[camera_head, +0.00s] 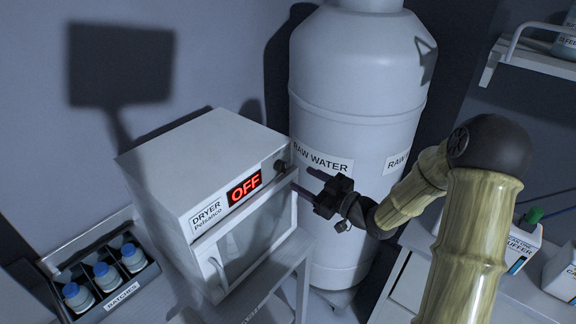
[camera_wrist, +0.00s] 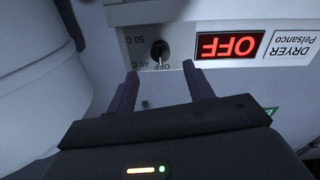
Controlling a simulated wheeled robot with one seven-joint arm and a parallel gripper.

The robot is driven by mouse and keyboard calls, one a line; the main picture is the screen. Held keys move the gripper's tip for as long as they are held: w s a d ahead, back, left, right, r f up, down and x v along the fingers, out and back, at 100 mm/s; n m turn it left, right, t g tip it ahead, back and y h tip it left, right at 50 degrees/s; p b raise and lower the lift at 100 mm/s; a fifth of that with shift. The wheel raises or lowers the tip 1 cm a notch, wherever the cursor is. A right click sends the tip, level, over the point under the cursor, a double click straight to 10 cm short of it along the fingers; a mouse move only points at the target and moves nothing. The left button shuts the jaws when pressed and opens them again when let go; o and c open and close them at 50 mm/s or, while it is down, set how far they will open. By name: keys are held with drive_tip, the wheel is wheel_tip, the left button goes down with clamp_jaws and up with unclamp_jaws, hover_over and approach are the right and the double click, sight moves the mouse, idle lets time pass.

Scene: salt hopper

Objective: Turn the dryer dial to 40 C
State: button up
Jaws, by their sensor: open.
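The dryer (camera_head: 205,190) is a white box with a red lit OFF display (camera_head: 244,187), which also shows upside down in the wrist view (camera_wrist: 229,45). Its dial (camera_head: 280,166) is a small dark knob at the upper right of the front. In the wrist view the dial (camera_wrist: 160,50) has a pointer toward the OFF mark, with 40 C and 50 C marks to the left of OFF. My gripper (camera_head: 301,180) is open and empty in front of the dial. In the wrist view my gripper's fingertips (camera_wrist: 160,69) lie to either side of the dial, apparently not touching it.
A large white raw water tank (camera_head: 355,110) stands close behind and right of my gripper. A rack (camera_head: 151,278) of blue-capped bottles is at the lower left. The dryer's door handle (camera_head: 217,273) sticks out below the display. A wall shelf (camera_head: 530,64) is at the upper right.

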sight(285, 169)
drive_tip(key=p+x, duration=0.2)
drive_tip(key=x, duration=0.5)
drive_tip(key=shift+s, duration=0.1)
drive_tip(key=c, duration=1)
